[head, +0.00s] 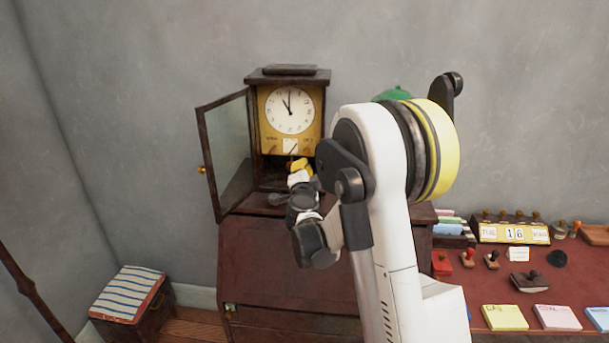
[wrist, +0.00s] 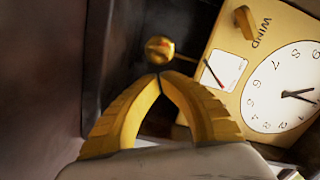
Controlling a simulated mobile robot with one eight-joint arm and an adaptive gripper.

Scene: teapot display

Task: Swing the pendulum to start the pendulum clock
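The pendulum clock (head: 252,77) stands on a dark wooden cabinet, with its glass door (head: 229,150) swung open to the left. My gripper (head: 300,165) reaches into the lower part of the case, below the dial. In the wrist view, the yellow fingers of my gripper (wrist: 160,75) meet at their tips with nothing visible between them. The round gold pendulum bob (wrist: 160,49) lies just beyond the fingertips; whether they touch it I cannot tell. A thin rod runs right from the bob toward the dial plate (wrist: 230,60). In the head view, the bob is hidden.
The cabinet (head: 270,265) bears the clock. At right, a red-topped table (head: 485,290) holds stamps, note pads and a calendar block (head: 515,233). A striped stool (head: 128,292) stands at lower left. The open door edges the space left of my gripper.

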